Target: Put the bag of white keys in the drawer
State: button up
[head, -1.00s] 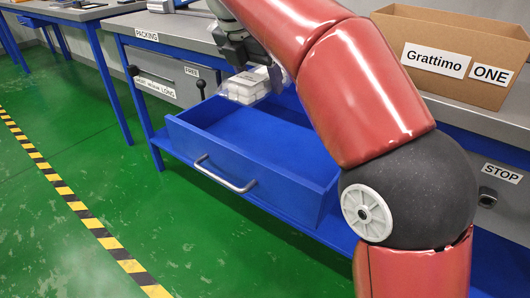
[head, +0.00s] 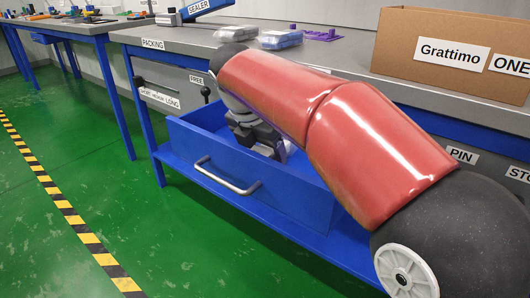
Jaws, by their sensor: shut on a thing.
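The blue drawer (head: 212,160) is pulled open below the bench, its silver handle (head: 228,176) facing the aisle. My gripper (head: 268,150) points down into the drawer, behind the drawer's front panel. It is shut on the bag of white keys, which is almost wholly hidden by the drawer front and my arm. Only a small pale patch shows by the fingers. I cannot tell whether the bag touches the drawer floor.
My red arm crosses over the drawer's right part. On the bench (head: 180,42) lie two clear bags, one with blue contents (head: 280,40), and a purple part (head: 320,34). A cardboard box (head: 400,40) stands at right.

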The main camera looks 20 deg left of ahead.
jog(key=o, duration=1.1)
jog(key=p+v, duration=0.4)
jog(key=v, duration=0.8)
jog(key=shift+s, duration=0.1)
